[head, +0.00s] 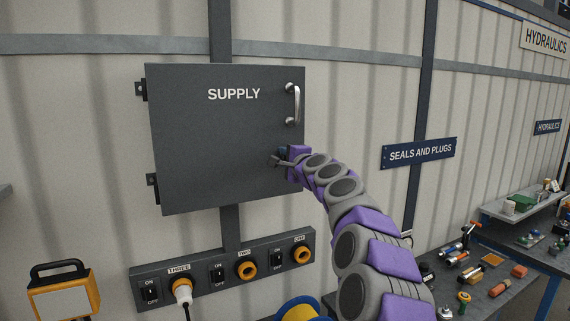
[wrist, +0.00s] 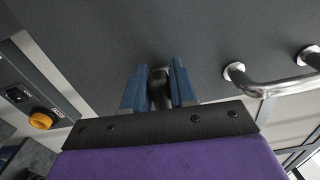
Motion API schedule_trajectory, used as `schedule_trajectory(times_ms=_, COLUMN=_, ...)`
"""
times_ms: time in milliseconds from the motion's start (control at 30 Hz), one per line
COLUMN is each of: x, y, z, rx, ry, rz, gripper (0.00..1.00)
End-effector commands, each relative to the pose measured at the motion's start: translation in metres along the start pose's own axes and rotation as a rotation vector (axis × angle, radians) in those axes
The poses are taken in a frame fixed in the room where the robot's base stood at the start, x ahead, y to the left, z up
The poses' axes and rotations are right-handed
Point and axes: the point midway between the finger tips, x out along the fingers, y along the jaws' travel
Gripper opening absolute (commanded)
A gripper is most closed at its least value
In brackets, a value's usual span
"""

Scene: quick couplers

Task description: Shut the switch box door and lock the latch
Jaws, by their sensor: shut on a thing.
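The grey switch box door (head: 215,135), marked SUPPLY, looks shut in the head view, with hinges on its left edge. Its silver handle (head: 293,104) is at the upper right of the door; the handle also shows in the wrist view (wrist: 270,88). My gripper (head: 281,158) is at the lower right of the door, below the handle. In the wrist view its blue fingers (wrist: 160,88) are shut on a dark latch (wrist: 159,92) against the door face. The fingers hide most of the latch, so its lock state cannot be told.
A socket strip (head: 225,270) with switches and orange sockets is below the box; a white plug (head: 182,289) sits in one. A yellow work lamp (head: 63,290) is at lower left. A workbench (head: 500,295) with several fittings is at lower right.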

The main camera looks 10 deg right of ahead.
Motion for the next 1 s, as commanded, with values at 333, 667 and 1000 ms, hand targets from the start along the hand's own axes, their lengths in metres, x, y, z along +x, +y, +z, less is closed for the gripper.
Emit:
schedule_trajectory(times_ms=333, x=0.0018, y=0.0090, z=-0.0002, rx=-0.091, ry=-0.003, rz=0.010, gripper=0.00)
schedule_trajectory(times_ms=667, x=0.0022, y=0.0099, z=0.0003, rx=-0.100, ry=-0.005, rz=0.013, gripper=0.00)
schedule_trajectory(times_ms=1000, x=0.0019, y=0.0081, z=0.0003, rx=-0.099, ry=-0.004, rz=0.010, gripper=0.47)
